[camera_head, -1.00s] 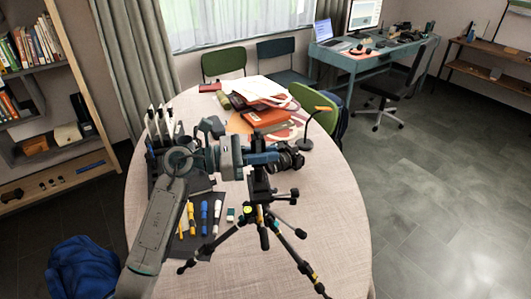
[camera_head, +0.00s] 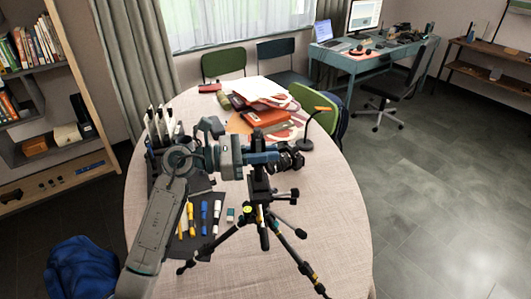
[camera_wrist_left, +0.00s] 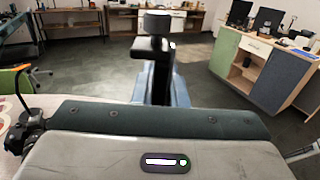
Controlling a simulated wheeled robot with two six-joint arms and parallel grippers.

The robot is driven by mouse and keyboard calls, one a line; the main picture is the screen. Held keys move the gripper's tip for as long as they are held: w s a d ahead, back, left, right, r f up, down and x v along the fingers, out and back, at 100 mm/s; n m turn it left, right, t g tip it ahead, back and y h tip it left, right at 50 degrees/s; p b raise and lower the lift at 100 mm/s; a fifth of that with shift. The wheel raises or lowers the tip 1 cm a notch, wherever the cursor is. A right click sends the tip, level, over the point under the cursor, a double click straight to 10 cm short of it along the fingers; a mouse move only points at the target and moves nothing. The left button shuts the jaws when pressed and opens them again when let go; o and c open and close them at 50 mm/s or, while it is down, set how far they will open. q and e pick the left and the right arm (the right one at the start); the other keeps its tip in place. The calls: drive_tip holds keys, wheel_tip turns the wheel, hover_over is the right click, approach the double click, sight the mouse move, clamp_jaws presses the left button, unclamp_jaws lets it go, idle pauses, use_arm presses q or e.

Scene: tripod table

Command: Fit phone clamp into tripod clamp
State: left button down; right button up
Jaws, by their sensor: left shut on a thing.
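The black tripod (camera_head: 264,213) stands with its legs spread on the round table, and its clamp head (camera_head: 260,186) is at the top. My left gripper (camera_head: 264,157), with blue fingers, is just above that head and shut on the dark phone clamp (camera_head: 257,136). In the left wrist view the phone clamp (camera_wrist_left: 152,46) stands upright between the fingers (camera_wrist_left: 153,86), with a rounded knob on top. My right gripper is in neither view.
A black camera (camera_head: 291,159) is just right of the fingers. Several markers (camera_head: 204,216) lie on a dark mat left of the tripod. Books and papers (camera_head: 265,100) and a desk lamp (camera_head: 310,125) are behind. The table's right front (camera_head: 335,215) is clear.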

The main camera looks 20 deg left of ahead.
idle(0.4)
use_arm(q)
drive_tip(key=shift+b, duration=0.55)
drive_tip(key=shift+f, duration=0.1)
idle(0.4)
drive_tip(key=shift+f+b, duration=0.8)
drive_tip(key=shift+b, duration=0.05)
drive_tip(key=c, duration=1.4)
unclamp_jaws()
drive_tip(key=shift+r, duration=0.1)
drive_tip(key=shift+o, duration=0.2)
